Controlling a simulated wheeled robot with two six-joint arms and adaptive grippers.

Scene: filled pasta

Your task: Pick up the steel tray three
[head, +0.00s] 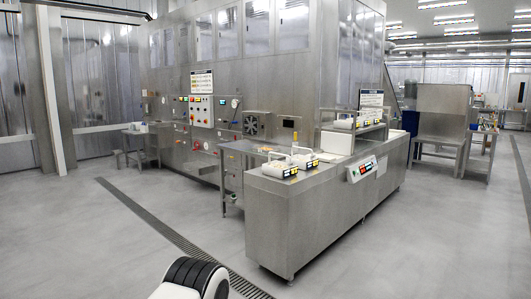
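I cannot make out a steel tray marked three; from this distance no tray is clear enough to name. A long steel counter (290,222) stands ahead, slightly right of centre. Small white units with dark, yellow-lit displays (280,169) sit on its near end. Neither of my grippers is in view; only a white and black part of my own body shows at the bottom edge.
A large steel machine with a control panel (201,110) stands behind the counter. A small steel table (140,134) is at the left, and a steel bench (440,140) at the right. A floor drain (150,222) runs across the floor. Open grey floor lies left and right.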

